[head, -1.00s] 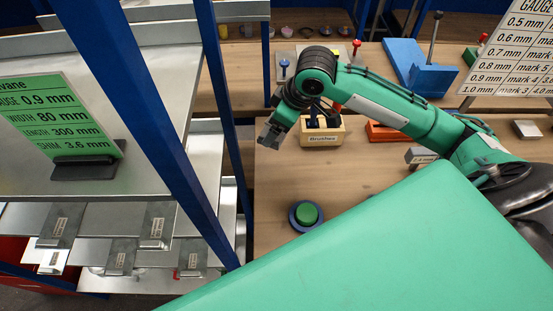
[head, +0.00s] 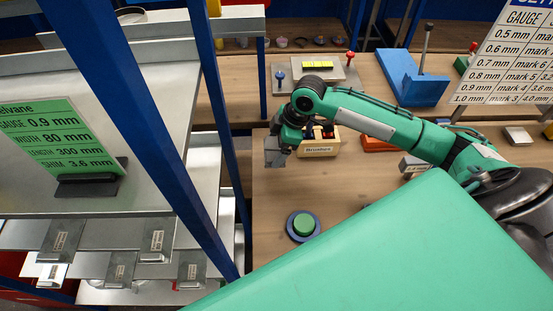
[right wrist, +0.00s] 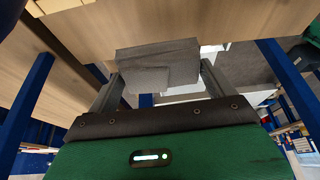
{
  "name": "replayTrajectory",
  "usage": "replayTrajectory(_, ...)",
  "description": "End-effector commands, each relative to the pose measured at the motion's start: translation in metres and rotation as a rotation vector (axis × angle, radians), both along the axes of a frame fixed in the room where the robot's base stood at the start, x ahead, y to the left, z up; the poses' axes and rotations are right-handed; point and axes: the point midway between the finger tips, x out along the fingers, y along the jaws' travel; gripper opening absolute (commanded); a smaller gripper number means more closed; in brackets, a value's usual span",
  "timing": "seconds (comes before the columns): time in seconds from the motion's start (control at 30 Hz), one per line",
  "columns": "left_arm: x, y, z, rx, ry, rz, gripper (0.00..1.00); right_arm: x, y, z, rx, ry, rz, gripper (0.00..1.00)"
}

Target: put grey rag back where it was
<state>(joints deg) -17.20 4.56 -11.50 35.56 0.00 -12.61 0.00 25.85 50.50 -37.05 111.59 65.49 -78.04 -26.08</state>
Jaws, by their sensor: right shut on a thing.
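My right gripper (head: 276,151) hangs at the left edge of the wooden bench, left of the brushes box. In the right wrist view the gripper (right wrist: 160,78) is shut on the grey rag (right wrist: 157,62), a folded grey piece held between the two fingers. In the head view the rag shows only as a small grey patch at the jaws, hard to tell from the fingers. My left gripper is not in view.
The brushes box (head: 318,148) stands close to the right of the gripper. A green button (head: 303,224) on a blue base is nearer on the bench. A blue rack post (head: 215,120) and metal shelves stand to the left. Bare bench lies around the button.

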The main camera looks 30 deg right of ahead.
Motion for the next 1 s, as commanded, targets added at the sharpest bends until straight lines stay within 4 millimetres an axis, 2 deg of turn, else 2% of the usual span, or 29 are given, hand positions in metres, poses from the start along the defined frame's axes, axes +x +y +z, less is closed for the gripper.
replayTrajectory(0.1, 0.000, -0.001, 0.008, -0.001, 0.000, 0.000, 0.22, -0.001, 0.001, -0.023, 0.001, 0.003, -0.001, 0.68)
replayTrajectory(0.37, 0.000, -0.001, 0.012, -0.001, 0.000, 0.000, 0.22, 0.000, 0.000, -0.044, 0.000, 0.000, -0.001, 0.68)
replayTrajectory(0.6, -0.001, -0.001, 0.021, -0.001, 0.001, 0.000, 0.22, 0.000, 0.000, -0.077, 0.001, 0.002, -0.003, 0.68)
replayTrajectory(0.97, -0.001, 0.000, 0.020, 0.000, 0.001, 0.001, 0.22, 0.000, 0.000, -0.085, 0.000, -0.001, 0.000, 0.68)
replayTrajectory(1.0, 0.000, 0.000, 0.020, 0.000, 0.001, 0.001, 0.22, 0.000, 0.000, -0.086, 0.000, -0.001, 0.000, 0.88)
